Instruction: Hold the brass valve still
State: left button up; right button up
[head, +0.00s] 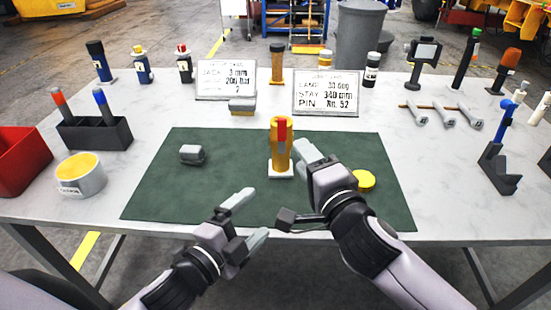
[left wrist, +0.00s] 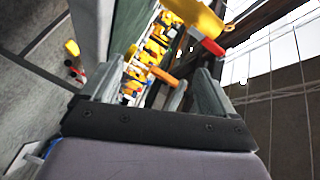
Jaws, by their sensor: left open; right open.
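The brass valve (head: 272,150), an upright gold-coloured body with a red part at its top, stands on a small white base on the green mat (head: 160,200). My right gripper (head: 297,187) is open just right of and in front of the valve; one finger reaches up close beside it. I cannot tell whether they touch. My left gripper (head: 250,220) is open and empty, nearer the front edge of the mat and left of the valve. Its two fingers also show in the left wrist view (left wrist: 158,92), spread apart, with blurred yellow and orange things beyond.
A grey nut-like piece (head: 192,154) and a yellow disc (head: 364,180) lie on the mat. Two white signs (head: 226,80) stand behind it. A dark holder (head: 95,134), yellow-topped ring (head: 81,175) and red bin (head: 20,160) are at the left. The mat's left part is mostly free.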

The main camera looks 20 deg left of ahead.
aim_at(281, 140)
pick_arm(q)
jog(key=w+r+m+y, duration=0.1)
jog(key=w+m+y, duration=0.1)
jog(key=w+m, duration=0.2)
jog(key=w+r+m+t+y, duration=0.1)
jog(key=w+m+y, duration=0.1)
jog(key=w+m, duration=0.3)
jog(key=w+r+m+y, duration=0.1)
jog(key=w+m+y, duration=0.1)
jog(key=w+m, duration=0.3)
jog(key=shift+w+m+t, duration=0.15)
jog(key=shift+m+t, duration=0.05)
jog(key=shift+m, duration=0.9)
jog(key=shift+w+m+t, duration=0.1)
jog(key=shift+m+t, duration=0.1)
jog(key=shift+m, duration=0.9)
jog(key=shift+w+a, duration=0.2)
jog(key=shift+w, duration=1.55)
jog(key=shift+w+a, duration=0.2)
jog(key=shift+w, duration=1.55)
jog(key=c, duration=1.6)
